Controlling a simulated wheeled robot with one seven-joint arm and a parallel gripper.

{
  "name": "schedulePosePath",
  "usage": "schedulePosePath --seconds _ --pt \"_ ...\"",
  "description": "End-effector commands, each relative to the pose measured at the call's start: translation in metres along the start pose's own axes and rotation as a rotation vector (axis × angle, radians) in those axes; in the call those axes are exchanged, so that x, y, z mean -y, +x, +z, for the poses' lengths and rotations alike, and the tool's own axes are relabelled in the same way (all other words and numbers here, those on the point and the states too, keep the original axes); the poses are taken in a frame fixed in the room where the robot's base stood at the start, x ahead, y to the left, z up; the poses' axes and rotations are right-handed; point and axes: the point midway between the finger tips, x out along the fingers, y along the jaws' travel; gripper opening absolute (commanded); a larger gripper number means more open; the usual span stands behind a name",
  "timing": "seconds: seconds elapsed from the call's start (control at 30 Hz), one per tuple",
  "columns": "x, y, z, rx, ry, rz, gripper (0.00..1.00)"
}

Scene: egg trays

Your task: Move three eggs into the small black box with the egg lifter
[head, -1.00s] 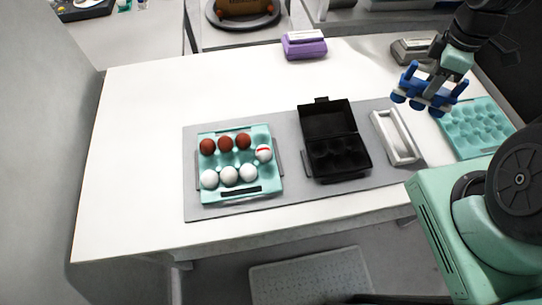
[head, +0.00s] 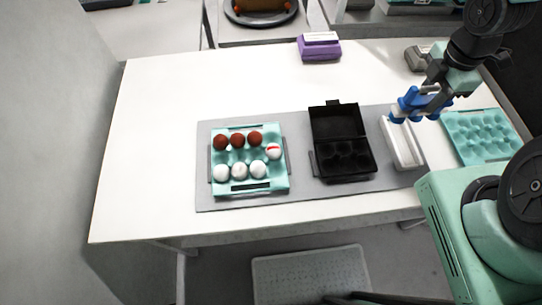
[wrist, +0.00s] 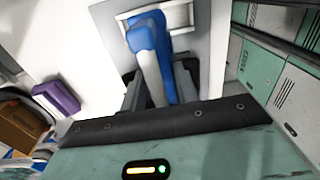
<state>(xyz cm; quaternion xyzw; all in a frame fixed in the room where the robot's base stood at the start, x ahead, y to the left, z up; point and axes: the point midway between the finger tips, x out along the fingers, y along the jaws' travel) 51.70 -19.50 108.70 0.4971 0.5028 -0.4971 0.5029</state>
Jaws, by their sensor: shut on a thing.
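My gripper (head: 434,88) is shut on the blue egg lifter (head: 408,105), holding it above the back end of the white holder. The lifter also shows in the wrist view (wrist: 148,35), with its blue and grey handle between my fingers. Its cups carry no egg that I can see. The small black box (head: 343,161) stands open on the grey mat, its cups empty. The teal egg tray (head: 251,186) to its left holds brown eggs (head: 238,140), white eggs (head: 239,170) and one white egg with a red stripe (head: 273,151).
A white rectangular holder (head: 418,162) lies right of the black box on the grey mat (head: 300,196). A second teal tray (head: 484,136), empty, is at the right. A purple box (head: 319,48) and a grey box (head: 417,57) stand at the back. The table's left part is clear.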

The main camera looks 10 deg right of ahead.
Motion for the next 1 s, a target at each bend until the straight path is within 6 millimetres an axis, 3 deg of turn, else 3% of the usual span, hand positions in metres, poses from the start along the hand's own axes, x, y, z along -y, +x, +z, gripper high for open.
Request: schedulePosePath --seconds 1.0 --pt "0.010 0.005 -0.117 -0.001 -0.001 0.001 0.01"
